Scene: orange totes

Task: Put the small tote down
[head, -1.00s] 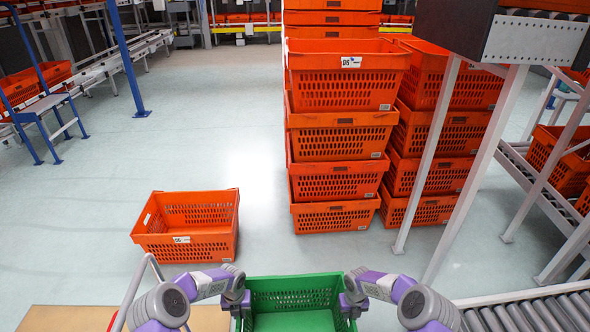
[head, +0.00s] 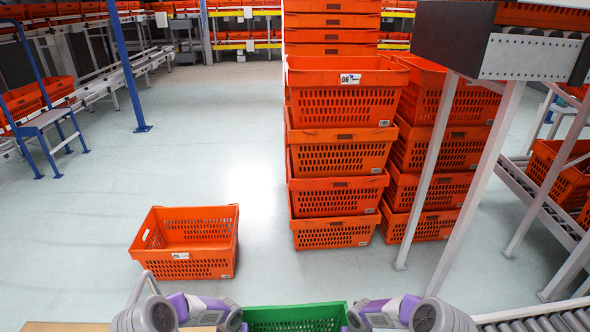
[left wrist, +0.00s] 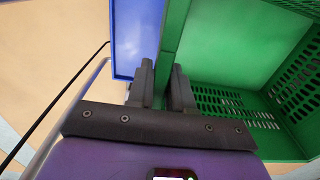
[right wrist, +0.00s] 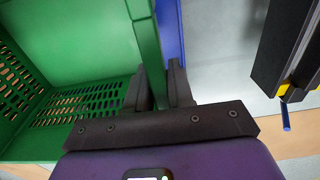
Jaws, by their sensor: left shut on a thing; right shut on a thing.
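The small green tote (head: 295,318) is at the bottom edge of the head view, between my two grippers; its lower part is cut off. My left gripper (left wrist: 163,78) is shut on its left wall; the tote's mesh side and inside (left wrist: 235,50) show in the left wrist view. My right gripper (right wrist: 160,78) is shut on the opposite wall, and the tote (right wrist: 85,45) shows there too. The inside that I see is empty. A blue surface (left wrist: 135,40) shows just outside or below the tote; whether they touch I cannot tell.
An orange tote (head: 185,268) stands alone on the floor ahead to the left. Tall stacks of orange totes (head: 338,190) stand ahead at centre-right. A conveyor frame with grey legs (head: 430,170) is on the right. Rollers (head: 540,324) lie at the lower right.

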